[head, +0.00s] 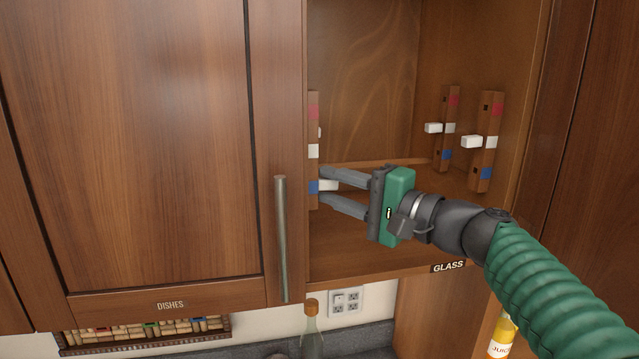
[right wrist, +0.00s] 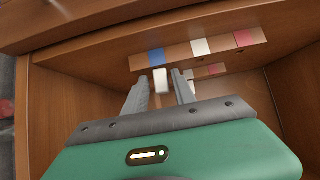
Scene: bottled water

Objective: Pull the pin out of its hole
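My right gripper (head: 322,190) reaches into the open cabinet at its left wall. It is open, its two grey fingers apart. A white pin (head: 329,185) sticks out at the blue mark of the left wooden strip (head: 313,135). In the right wrist view the pin (right wrist: 160,81) stands between the fingertips (right wrist: 161,82), with gaps visible beside it. Where the pin enters its hole is not clearly seen. My left gripper is not in view.
Two strips on the right wall, the rear one (head: 447,105) and the front one (head: 486,115), hold white pins (head: 433,128) (head: 471,142) at their white marks. A closed door with a handle (head: 281,240) stands left of the opening. The cabinet floor (head: 350,240) is clear.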

